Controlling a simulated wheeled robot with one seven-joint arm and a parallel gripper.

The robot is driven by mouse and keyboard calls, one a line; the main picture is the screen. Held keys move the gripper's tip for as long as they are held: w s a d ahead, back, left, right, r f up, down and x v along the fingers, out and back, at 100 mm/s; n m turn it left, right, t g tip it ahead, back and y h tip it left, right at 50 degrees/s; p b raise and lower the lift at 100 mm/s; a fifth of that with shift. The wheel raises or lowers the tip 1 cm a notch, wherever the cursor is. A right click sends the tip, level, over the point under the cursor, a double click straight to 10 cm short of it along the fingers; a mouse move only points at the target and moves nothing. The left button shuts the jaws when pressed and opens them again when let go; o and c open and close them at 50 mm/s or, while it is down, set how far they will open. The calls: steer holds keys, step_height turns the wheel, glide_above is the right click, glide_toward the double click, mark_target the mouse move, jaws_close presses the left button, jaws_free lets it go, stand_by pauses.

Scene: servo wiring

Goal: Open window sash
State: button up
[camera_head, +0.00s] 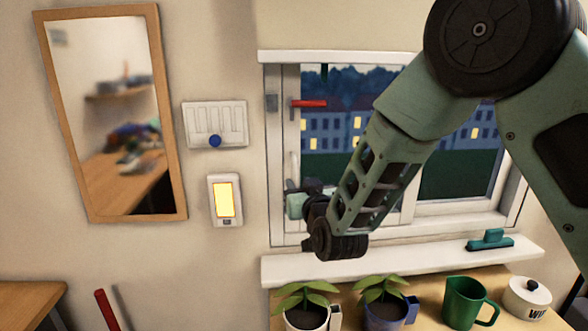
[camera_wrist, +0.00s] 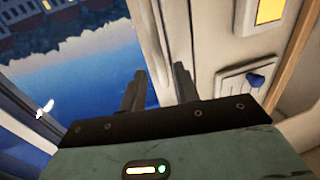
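The window (camera_head: 360,150) has a white frame and two panes, with night-time buildings behind the glass. A red handle (camera_head: 309,103) sticks out sideways at the upper left of the left sash (camera_head: 293,130). My gripper (camera_wrist: 159,82) is low at the left side of the window, by the sash's left upright. In the wrist view its two dark fingers are apart, with pale frame showing beyond and between them and nothing clearly held. In the head view my arm hides the middle of the window and much of the gripper. Whether the fingers touch the frame cannot be told.
A white sill (camera_head: 400,258) runs below, with a teal squeegee-like tool (camera_head: 489,240) at its right. Potted plants (camera_head: 305,304), a green jug (camera_head: 466,303) and a white lidded pot (camera_head: 528,299) stand below. A lit switch (camera_head: 224,200), a blue-knobbed panel (camera_head: 215,124) and a mirror (camera_head: 110,110) are left.

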mark_target(295, 178)
steer(key=w+p, duration=0.1)
steer(key=w, duration=0.1)
steer(key=w+a, duration=0.1)
steer(key=w, duration=0.2)
steer(key=shift+w+p, duration=0.15)
steer(key=shift+p, duration=0.2)
jaws_close()
